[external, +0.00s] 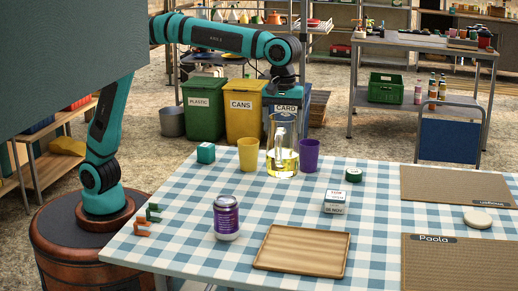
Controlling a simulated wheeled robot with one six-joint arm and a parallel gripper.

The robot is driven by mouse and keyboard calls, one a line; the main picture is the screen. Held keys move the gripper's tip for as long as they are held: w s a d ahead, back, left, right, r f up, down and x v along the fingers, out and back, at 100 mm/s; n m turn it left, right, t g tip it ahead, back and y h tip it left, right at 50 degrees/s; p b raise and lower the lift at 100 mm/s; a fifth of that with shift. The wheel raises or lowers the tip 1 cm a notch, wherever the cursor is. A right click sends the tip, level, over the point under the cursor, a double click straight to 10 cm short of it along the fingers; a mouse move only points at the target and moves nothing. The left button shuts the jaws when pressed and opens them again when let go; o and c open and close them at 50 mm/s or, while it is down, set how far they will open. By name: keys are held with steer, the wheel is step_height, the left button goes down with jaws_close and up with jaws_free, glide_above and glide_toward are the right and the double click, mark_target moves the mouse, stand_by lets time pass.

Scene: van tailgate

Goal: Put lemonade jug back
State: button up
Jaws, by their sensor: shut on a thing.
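The lemonade jug (284,163) is clear glass with yellow liquid in its lower part. It is upright at the far side of the checked table (180,225), between a yellow cup (248,154) and a purple cup (309,155). My gripper (282,109) points down at the top of the jug and is shut on it. The fingertips are small and hard to make out against the dark bin behind. I cannot tell whether the jug's base touches the cloth.
A teal cube (206,153), a purple-labelled jar (227,218), a wooden tray (301,249), a small white box (337,201) and a green tin (354,175) stand around. Placemats (455,262) lie at right. Bare cloth lies in front of the jug. A grey panel blocks the upper left.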

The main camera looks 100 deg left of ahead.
mark_target(269, 159)
steer(key=s+d+r, duration=0.2)
steer(key=s, duration=0.1)
steer(key=shift+m, duration=0.3)
steer(key=shift+d+f, duration=0.1)
steer(key=shift+f, duration=4.85)
steer(key=o, duration=2.1)
steer(key=shift+s+f, duration=0.1)
steer(key=shift+f, duration=0.05)
steer(key=shift+c, duration=0.2)
step_height(269, 159, up, 12)
steer(key=shift+a, duration=0.2)
